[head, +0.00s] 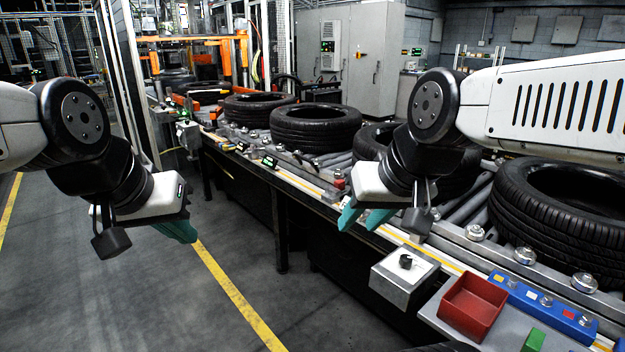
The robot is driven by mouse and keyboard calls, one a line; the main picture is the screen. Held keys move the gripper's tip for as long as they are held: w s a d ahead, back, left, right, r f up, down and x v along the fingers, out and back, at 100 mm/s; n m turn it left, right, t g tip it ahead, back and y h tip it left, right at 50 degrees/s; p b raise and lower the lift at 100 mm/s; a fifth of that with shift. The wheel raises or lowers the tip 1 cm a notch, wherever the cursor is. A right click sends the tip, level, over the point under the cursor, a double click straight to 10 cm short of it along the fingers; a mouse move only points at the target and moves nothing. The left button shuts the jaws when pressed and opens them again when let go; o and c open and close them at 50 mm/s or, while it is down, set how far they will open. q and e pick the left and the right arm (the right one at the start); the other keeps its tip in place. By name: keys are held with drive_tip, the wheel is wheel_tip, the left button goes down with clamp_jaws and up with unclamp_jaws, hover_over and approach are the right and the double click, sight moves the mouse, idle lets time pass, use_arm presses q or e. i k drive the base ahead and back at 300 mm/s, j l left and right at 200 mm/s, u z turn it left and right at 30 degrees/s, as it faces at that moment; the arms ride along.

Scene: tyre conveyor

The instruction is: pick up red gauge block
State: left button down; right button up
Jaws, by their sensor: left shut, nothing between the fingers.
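A small red block (568,314) shows at the lower right, set in a blue strip-shaped holder (530,296); it may be the red gauge block, but it is too small to be sure. My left gripper (180,232) is at the left, over the floor, with its teal fingers shut and empty, far from the holder. My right gripper (360,219) hangs near the conveyor's front edge, left of the holder and apart from it. Its two teal fingers are spread with nothing visible between them.
An empty-looking red tray (472,307) sits left of the blue holder. A grey box with a black knob (405,262) and a green block (533,341) are nearby. Several tyres (315,125) lie on the roller conveyor (468,208). The floor at left is clear.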

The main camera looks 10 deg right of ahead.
sight(340, 184)
drive_tip(key=i+j, duration=0.2)
drive_tip(key=i, duration=0.25)
drive_tip(key=i+j+z, duration=0.1)
drive_tip(key=i, duration=0.35)
drive_tip(key=i+l, duration=0.25)
drive_tip(key=i, duration=0.15)
drive_tip(key=i+l, duration=0.25)
drive_tip(key=i, duration=0.15)
drive_tip(key=z, duration=0.05)
